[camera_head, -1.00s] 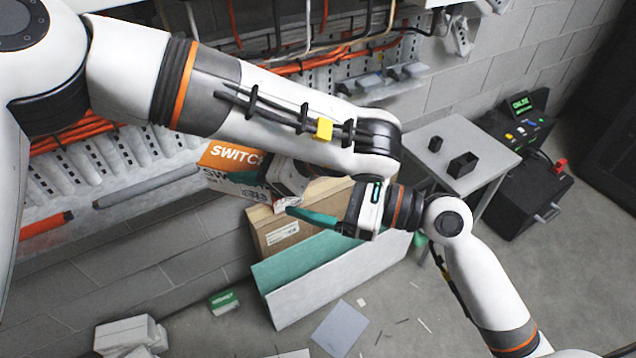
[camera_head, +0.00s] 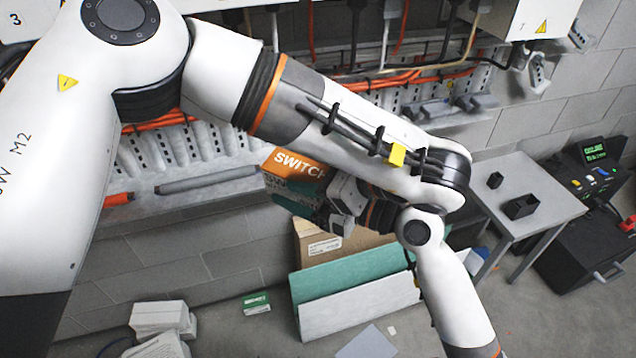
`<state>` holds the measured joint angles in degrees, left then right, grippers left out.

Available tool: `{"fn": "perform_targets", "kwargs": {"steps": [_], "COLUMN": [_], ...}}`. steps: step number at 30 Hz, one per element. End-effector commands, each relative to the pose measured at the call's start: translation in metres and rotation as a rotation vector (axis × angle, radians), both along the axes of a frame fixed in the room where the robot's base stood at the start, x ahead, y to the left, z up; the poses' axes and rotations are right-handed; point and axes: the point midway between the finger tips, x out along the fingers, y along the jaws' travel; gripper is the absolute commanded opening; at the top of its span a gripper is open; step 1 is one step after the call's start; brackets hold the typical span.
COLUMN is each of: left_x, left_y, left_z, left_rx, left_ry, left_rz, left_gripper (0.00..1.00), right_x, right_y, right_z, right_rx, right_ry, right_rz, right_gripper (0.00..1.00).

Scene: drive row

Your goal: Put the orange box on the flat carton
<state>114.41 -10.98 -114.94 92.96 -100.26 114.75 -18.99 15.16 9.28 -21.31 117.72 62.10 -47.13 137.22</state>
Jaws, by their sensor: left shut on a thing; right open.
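The orange box (camera_head: 292,163), with "SWITCH" on its side, is held up left of centre, in front of the wall rack. My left gripper (camera_head: 326,187) is shut on it at its right side, partly hidden by my folded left arm. A brown carton (camera_head: 322,246) with a white label stands low by the wall, below both grippers.
The teal-and-white bin (camera_head: 360,309) stands on the floor in front of the brown carton. White boxes (camera_head: 160,315) and a small green box (camera_head: 256,303) are on the floor at left. A grey table (camera_head: 540,190) with two black holders stands at right. Cables and racks line the wall.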

Motion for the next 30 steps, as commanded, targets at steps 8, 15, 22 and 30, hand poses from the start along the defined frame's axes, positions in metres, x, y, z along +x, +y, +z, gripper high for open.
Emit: {"fn": "perform_targets", "kwargs": {"steps": [8, 15, 22, 30], "left_x": [0.0001, 0.0004, 0.0007, 0.0002], "left_y": [0.0000, -0.0001, 0.0000, 0.0000], "left_z": [0.0005, 0.0006, 0.0007, 0.0013], "left_rx": [0.000, 0.000, -0.001, -0.001], "left_ry": [-0.001, -0.002, -0.003, -0.001], "left_rz": [0.001, 0.000, 0.001, 0.000], "left_gripper": [0.01, 0.01, 0.82, 0.82], "right_x": [0.0003, -0.0003, -0.0007, 0.0000], "right_y": [0.0003, 0.0007, 0.0008, 0.0002], "right_z": [0.0001, 0.0001, 0.0013, 0.0013], "right_rx": [0.000, 0.001, 0.002, 0.002], "right_ry": [0.000, 0.000, -0.002, -0.002], "right_rz": [-0.001, 0.001, 0.001, -0.001], "right_gripper": [0.75, 0.36, 0.28, 0.28]}}
